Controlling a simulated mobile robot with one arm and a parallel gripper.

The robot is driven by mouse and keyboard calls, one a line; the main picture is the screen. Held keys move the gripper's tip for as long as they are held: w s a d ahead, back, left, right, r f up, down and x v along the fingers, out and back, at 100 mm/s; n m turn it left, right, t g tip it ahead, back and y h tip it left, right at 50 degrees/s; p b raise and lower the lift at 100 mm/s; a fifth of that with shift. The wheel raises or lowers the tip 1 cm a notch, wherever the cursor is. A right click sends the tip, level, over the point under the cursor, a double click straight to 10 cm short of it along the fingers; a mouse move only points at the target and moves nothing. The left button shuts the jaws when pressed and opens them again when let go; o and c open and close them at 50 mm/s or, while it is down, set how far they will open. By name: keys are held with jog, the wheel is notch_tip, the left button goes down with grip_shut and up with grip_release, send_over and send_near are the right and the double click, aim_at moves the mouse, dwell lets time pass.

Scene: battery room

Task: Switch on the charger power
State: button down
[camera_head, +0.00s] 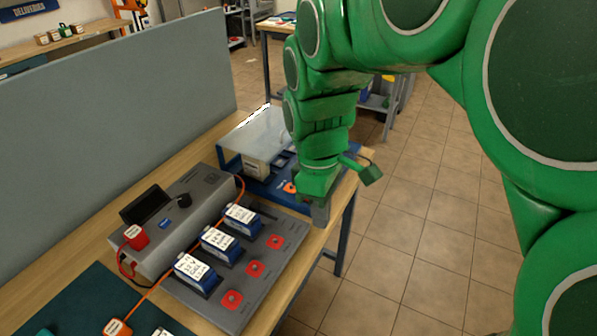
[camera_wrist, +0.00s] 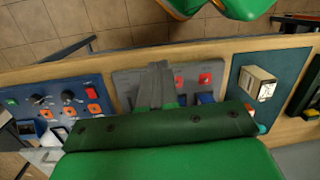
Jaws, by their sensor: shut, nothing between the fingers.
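A grey charger unit (camera_head: 185,220) with a dark screen (camera_head: 146,204) and a black knob (camera_head: 184,200) stands on the bench. A grey tray (camera_head: 215,310) in front of it holds three blue, white-labelled batteries (camera_head: 219,244) and a row of red pads (camera_head: 256,268). A blue panel (camera_wrist: 60,85) has black knobs (camera_wrist: 68,95), a green button (camera_wrist: 12,102) and orange squares (camera_wrist: 94,109). I cannot tell which control is the charger power. My gripper (camera_head: 319,214) is shut and empty near the tray's far right end; its fingers (camera_wrist: 156,70) also show in the wrist view.
A clear cover (camera_head: 255,138) stands over part of the blue panel. A grey partition (camera_head: 110,90) backs the bench. A red block (camera_head: 135,237) on red leads and orange cables lie near the charger. Open tiled floor (camera_head: 400,250) is to the right.

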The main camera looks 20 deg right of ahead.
jog(key=w+d+f+n, duration=0.2)
jog(key=w+n, duration=0.6)
jog(key=w, duration=0.4)
jog(key=w+d+f+n, duration=0.2)
jog(key=w+d+n, duration=0.1)
jog(key=w+n, duration=0.6)
jog(key=shift+w+f+t+h, duration=0.2)
jog(key=shift+w+t+h, duration=0.1)
jog(key=shift+w, duration=1.6)
jog(key=f, duration=0.4)
jog(key=d+f, duration=0.1)
jog(key=f, duration=0.4)
jog(key=s+f, duration=0.1)
jog(key=f, duration=0.3)
jog(key=shift+s+d+f, duration=0.1)
jog(key=shift+d+f, duration=0.05)
jog(key=shift+f, duration=0.25)
jog(key=shift+d+f, duration=0.1)
jog(key=shift+f, duration=0.1)
